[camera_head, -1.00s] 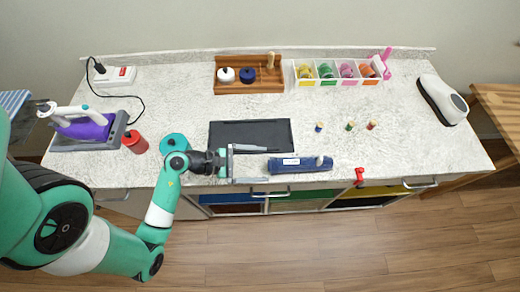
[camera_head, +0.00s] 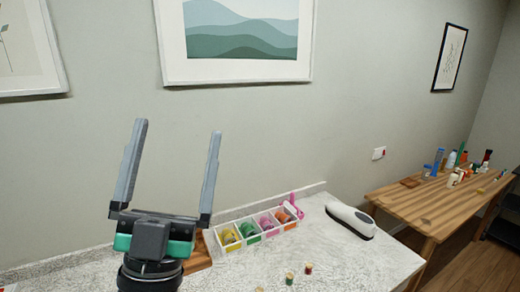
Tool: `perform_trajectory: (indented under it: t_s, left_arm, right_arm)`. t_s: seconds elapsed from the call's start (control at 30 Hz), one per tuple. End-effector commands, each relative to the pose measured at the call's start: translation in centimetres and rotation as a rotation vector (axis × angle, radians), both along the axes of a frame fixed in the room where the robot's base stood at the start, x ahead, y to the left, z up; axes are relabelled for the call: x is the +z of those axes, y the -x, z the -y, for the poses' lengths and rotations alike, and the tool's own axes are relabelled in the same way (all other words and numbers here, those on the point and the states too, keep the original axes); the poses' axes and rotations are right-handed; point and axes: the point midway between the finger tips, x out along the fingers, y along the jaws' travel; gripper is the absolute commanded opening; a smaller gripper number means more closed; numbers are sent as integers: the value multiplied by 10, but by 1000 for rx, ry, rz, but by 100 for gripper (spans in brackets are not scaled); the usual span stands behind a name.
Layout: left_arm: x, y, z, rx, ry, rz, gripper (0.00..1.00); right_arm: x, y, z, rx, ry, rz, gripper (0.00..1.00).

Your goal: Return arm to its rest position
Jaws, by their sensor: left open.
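My left gripper (camera_head: 165,174) is raised in the left part of the view, fingers pointing up and spread wide. It is open, with nothing between its fingers but the grey wall behind. My left wrist hides part of the counter and of the wooden tray (camera_head: 199,262). My right gripper is not in view.
The white speckled counter (camera_head: 330,261) holds a white divided box (camera_head: 242,243) of coloured items, a white handheld device (camera_head: 350,218) and small spools (camera_head: 289,278). A wooden table (camera_head: 425,208) with bottles stands at right. Framed pictures hang on the wall.

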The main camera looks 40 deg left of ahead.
Motion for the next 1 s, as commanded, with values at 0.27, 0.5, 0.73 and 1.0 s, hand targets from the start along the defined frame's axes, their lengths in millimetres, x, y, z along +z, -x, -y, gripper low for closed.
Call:
perform_trajectory:
  t_s: [0.27, 0.5, 0.73, 1.0]
  left_arm:
    - [37, -27, 112, -833, 275, -127, 100]
    - [36, -28, 114, -848, 280, -137, 100]
    - [77, -28, 113, -844, 280, -136, 100]
    - [198, -28, 113, -843, 280, -136, 100]
  right_arm:
    - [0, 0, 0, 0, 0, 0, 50]
    - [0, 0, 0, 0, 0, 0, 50]
    - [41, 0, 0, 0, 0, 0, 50]
    - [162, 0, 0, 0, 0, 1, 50]
